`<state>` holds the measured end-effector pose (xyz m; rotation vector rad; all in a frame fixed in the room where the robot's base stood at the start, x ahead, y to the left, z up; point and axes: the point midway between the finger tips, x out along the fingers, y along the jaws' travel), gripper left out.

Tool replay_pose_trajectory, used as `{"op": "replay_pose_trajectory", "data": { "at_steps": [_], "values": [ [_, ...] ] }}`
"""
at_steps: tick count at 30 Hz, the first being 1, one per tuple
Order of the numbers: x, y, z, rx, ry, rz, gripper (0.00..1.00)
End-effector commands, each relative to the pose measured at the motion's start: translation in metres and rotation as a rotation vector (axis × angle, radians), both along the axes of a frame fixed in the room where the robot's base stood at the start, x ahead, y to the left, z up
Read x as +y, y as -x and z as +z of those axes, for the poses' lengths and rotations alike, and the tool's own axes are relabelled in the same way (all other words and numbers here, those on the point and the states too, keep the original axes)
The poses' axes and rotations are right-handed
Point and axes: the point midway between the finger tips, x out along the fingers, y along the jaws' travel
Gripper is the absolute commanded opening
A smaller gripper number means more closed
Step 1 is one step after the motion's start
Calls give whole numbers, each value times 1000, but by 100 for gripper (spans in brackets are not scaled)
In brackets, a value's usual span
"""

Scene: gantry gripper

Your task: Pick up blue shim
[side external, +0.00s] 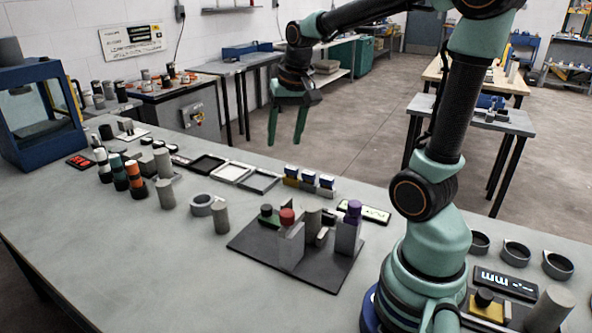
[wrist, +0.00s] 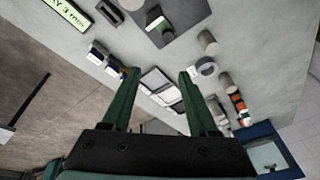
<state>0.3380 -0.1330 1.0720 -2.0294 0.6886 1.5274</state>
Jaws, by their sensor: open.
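My gripper (side external: 286,140) is open and empty, fingers pointing down, high above the back of the table. In the wrist view its green fingers (wrist: 158,72) stand apart with nothing between them.
A dark fixture plate (side external: 255,248) with upright blocks, one red-topped and one purple-topped, stands right of centre. Shallow trays (side external: 231,172) lie left of the blue-topped blocks. Several cylinders (side external: 165,194) and a blue-framed box (side external: 40,115) stand left. The front left table is clear.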

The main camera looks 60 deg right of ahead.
Motion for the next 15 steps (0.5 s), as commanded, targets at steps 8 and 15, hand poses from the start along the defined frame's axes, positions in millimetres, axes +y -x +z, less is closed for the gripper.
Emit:
{"op": "replay_pose_trajectory", "data": {
  "at_steps": [8, 15],
  "values": [
    [-114, 1, -45, 118, -115, -489, 60],
    [-176, 20, -81, 178, -179, -770, 60]
  ]
}}
